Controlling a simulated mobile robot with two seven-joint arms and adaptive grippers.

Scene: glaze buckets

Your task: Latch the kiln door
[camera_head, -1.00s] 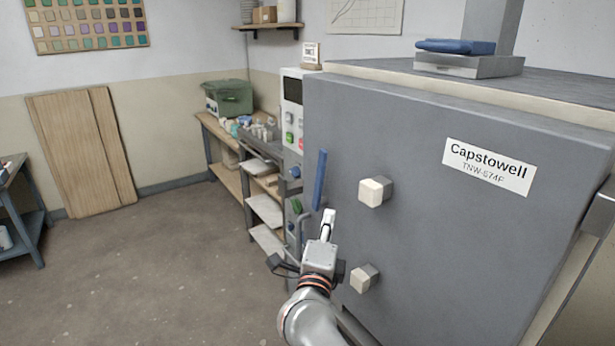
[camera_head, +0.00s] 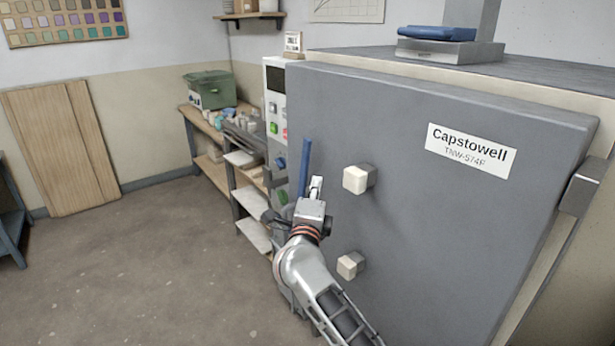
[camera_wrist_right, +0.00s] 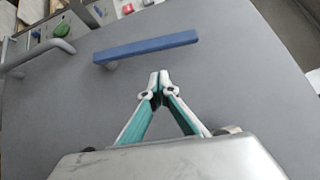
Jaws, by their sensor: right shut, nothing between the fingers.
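The kiln door (camera_head: 420,230) is a large grey panel with a Capstowell label and two pale square knobs. I cannot tell whether it is fully closed against the kiln. A blue bar handle (camera_head: 305,168) stands upright near its left edge; it also shows in the right wrist view (camera_wrist_right: 147,47). In that view a bent grey metal lever (camera_wrist_right: 38,56) lies left of the handle. My right gripper (camera_head: 316,181) is shut and empty. Its fingertips (camera_wrist_right: 160,76) are close beside the blue handle, with the handle not between them. My left gripper is out of view.
The control panel (camera_head: 276,110) with coloured buttons stands left of the door. Beyond it is a bench with shelves (camera_head: 240,158) and a green box (camera_head: 209,90). Two pale knobs (camera_head: 358,178) stick out right of the gripper. The floor at left is clear.

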